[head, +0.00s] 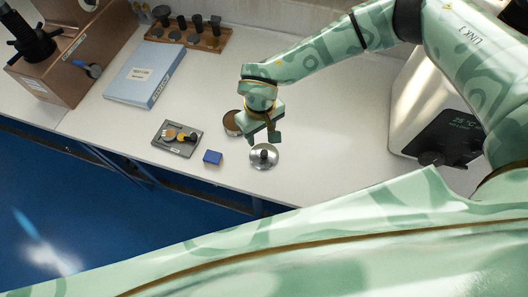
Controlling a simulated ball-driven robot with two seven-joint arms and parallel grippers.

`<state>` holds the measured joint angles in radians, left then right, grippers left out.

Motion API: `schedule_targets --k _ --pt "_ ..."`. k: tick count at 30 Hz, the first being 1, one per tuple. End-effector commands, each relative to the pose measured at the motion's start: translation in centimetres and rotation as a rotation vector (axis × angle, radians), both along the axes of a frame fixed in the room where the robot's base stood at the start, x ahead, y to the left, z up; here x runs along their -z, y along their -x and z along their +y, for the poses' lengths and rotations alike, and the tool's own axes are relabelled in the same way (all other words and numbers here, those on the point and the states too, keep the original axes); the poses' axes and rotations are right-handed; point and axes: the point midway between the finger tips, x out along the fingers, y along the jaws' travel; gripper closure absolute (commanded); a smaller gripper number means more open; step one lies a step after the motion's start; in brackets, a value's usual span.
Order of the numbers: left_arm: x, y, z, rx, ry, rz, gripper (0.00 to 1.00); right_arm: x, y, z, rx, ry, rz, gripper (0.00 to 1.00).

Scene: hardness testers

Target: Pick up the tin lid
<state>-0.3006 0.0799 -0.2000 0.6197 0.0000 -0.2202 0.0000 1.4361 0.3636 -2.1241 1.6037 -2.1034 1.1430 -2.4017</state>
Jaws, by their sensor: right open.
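The tin lid (258,163) looks like a silver round disc with a dark knob in its middle. It lies flat on the white bench (330,170) near the front edge. My right gripper (264,138) points down just above and behind the lid, and its fingers are open. It looks apart from the lid, though the exact gap is hard to tell. A round brown tin (231,125) stands behind and left of the lid, partly hidden by my right gripper. My left gripper is not in view.
A small blue block (212,157) and a dark tray (176,149) with small round pieces lie left of the lid. A blue book (145,75), a wooden rack (208,42) and a brown tester (85,60) stand farther left. A white machine (405,105) stands at right.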

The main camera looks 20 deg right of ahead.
Motion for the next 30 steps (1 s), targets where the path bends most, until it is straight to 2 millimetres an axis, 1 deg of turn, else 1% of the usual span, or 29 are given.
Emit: schedule_targets --k 1,4,7,11,17,19,22,29,30 --pt "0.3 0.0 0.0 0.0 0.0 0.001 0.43 1.5 0.1 0.0 0.001 0.0 0.003 0.53" --pt "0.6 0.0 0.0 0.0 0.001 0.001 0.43 3.5 0.1 0.0 0.003 -0.001 0.003 0.53" --pt "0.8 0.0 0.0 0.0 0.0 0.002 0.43 4.8 0.0 0.1 0.001 -0.003 0.002 0.53" --pt "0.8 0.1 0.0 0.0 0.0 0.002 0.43 5.5 0.1 0.0 0.002 -0.003 0.001 0.53" --pt "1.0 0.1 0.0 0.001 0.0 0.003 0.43 8.5 0.7 -1.0 0.003 -0.002 0.003 0.53" --pt "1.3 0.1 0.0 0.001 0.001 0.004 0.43 9.6 0.6 -0.9 0.002 -0.004 0.001 0.53" --pt "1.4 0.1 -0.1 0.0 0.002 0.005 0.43 10.4 0.6 -0.9 0.002 -0.004 0.0 0.53" --pt "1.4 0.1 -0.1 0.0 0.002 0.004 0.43 10.4 0.5 -0.9 0.002 -0.003 -0.001 0.53" --pt "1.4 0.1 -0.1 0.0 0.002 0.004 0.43 10.4 0.5 -0.9 0.002 -0.003 -0.001 0.64"
